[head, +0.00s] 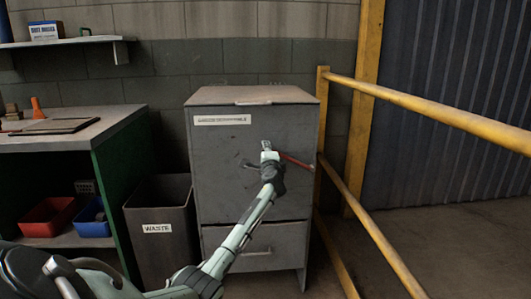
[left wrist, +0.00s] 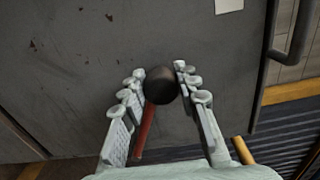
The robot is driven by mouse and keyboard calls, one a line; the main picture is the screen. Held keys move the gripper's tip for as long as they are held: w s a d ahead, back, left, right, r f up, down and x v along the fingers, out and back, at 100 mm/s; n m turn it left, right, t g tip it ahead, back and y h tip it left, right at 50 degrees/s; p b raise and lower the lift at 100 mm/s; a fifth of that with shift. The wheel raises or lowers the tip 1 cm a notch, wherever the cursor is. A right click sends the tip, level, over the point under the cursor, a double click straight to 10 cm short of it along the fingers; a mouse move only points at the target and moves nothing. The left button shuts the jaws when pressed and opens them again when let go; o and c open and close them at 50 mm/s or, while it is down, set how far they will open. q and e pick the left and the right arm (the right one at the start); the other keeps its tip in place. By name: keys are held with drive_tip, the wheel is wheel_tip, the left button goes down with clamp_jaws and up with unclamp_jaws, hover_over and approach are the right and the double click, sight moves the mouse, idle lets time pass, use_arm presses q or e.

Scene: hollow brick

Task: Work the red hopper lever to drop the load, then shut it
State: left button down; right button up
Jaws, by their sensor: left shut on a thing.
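The grey hopper cabinet (head: 222,165) stands against the wall in the head view, with a label near its top and a drawer-like lower panel (head: 222,238). Its red lever (head: 299,162) shows on the front, sloping a little down to the right from my left gripper (head: 268,154). In the left wrist view the lever has a black ball knob (left wrist: 161,85) on a red rod (left wrist: 145,130). My left gripper's fingers (left wrist: 157,88) stand on both sides of the knob, shut on it. The load is not visible. My right gripper is in neither view.
A grey waste bin (head: 158,228) and a green-sided workbench (head: 110,190) stand left of the hopper. A yellow railing (head: 430,117) runs close along its right side. A shelf (head: 70,43) hangs at upper left. Open floor (head: 450,245) lies beyond the railing.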

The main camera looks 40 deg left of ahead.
use_arm(q)
drive_tip(key=shift+r, duration=0.15)
drive_tip(key=c, duration=1.1)
unclamp_jaws()
drive_tip(key=shift+w+d, duration=0.1)
drive_tip(key=shift+d, duration=0.15)
drive_tip(key=v, duration=1.1)
drive_tip(key=shift+s+d, duration=0.2)
drive_tip(key=shift+s, duration=0.2)
